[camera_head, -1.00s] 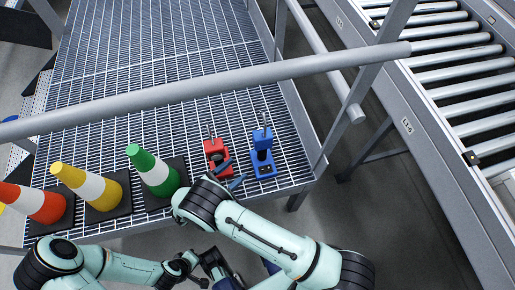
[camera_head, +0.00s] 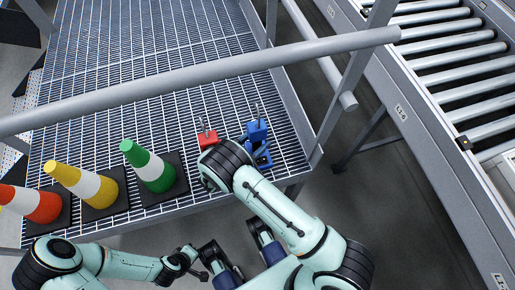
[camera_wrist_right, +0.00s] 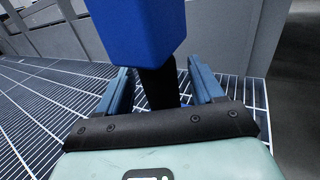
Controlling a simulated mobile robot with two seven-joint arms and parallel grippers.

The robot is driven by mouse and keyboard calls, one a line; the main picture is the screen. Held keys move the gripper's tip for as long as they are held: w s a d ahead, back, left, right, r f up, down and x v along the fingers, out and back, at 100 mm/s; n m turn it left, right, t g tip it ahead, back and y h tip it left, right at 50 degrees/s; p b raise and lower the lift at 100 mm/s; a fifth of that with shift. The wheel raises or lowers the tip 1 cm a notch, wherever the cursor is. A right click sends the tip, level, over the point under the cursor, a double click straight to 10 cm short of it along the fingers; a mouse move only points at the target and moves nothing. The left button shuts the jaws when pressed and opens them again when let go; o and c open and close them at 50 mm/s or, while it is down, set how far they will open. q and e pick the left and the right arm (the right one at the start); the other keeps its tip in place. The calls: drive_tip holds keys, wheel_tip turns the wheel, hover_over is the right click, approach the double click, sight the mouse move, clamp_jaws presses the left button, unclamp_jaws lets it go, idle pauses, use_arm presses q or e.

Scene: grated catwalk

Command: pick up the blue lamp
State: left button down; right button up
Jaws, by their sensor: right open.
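The blue lamp (camera_head: 257,131) stands on the grated deck near its right front corner, its lower part partly hidden by my right arm and gripper. In the right wrist view its blue head (camera_wrist_right: 140,28) fills the top middle, with a black stem below it. My right gripper (camera_wrist_right: 160,78) is open, with one blue finger on each side of the black stem. I cannot tell whether the fingers touch it. My left gripper (camera_head: 200,272) is at the bottom of the head view, away from the lamp; its jaws are unclear.
A red lamp (camera_head: 207,139) stands just left of the blue one, partly behind my right arm. Green (camera_head: 155,172), yellow (camera_head: 85,185) and red (camera_head: 35,204) cones stand further left. A grey rail (camera_head: 200,82) crosses above the deck. A roller conveyor (camera_head: 470,80) is at the right.

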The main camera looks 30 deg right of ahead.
clamp_jaws()
drive_tip(key=shift+r, duration=0.1)
